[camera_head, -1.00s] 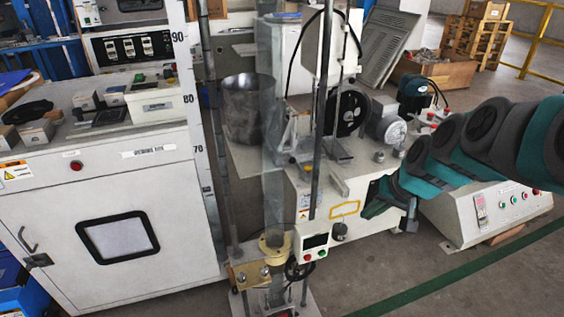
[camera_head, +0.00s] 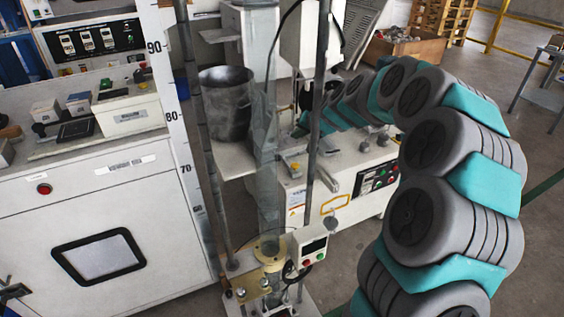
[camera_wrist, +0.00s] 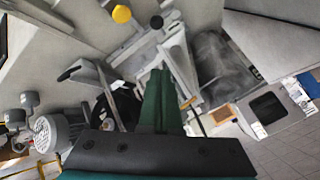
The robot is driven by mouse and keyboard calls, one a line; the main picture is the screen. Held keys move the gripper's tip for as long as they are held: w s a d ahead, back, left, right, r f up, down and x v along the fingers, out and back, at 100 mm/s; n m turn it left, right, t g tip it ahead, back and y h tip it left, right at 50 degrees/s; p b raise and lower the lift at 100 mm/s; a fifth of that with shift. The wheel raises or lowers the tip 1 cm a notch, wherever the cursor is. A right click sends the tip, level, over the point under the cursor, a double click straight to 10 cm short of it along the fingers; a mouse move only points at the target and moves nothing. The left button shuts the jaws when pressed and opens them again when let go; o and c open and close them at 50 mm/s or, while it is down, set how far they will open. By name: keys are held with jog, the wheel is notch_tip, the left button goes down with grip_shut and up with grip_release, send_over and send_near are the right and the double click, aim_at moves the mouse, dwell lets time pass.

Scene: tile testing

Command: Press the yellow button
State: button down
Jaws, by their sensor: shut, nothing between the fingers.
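The yellow button (camera_wrist: 122,14) is a round yellow cap at the top of the wrist view, with a small black knob (camera_wrist: 156,22) to its right. In the head view, a small yellow cap (camera_head: 295,166) shows on the white machine; it looks like the same button. My gripper (camera_wrist: 162,72) shows as two green fingers held together, empty. In the picture its tips are below and right of the button and apart from it. In the head view my arm arches over from the right, with its end partly hidden behind a grey pole.
A clear tube and grey pole (camera_head: 315,110) stand in front of the white machine (camera_head: 350,165). A metal bucket (camera_head: 226,105) is left of the tube. A white cabinet (camera_head: 100,220) fills the left. Open floor (camera_head: 535,260) lies at right.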

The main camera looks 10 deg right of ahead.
jog(key=shift+f, duration=0.1)
dwell(0.3)
jog(key=b, duration=0.3)
send_over(296, 167)
notch_tip(296, 167, down, 7)
jog(key=shift+f, duration=0.2)
jog(key=shift+d+f+b, duration=0.1)
jog(key=shift+f+b, duration=0.45)
jog(key=shift+f, duration=0.15)
dwell(1.3)
jog(key=shift+f+b, duration=0.4)
jog(key=shift+f+b, duration=0.45)
jog(key=shift+f, duration=0.1)
dwell(0.8)
jog(key=shift+r, duration=0.1)
jog(key=shift+r+p, duration=0.4)
jog(key=shift+r, duration=0.5)
jog(key=shift+r, duration=0.1)
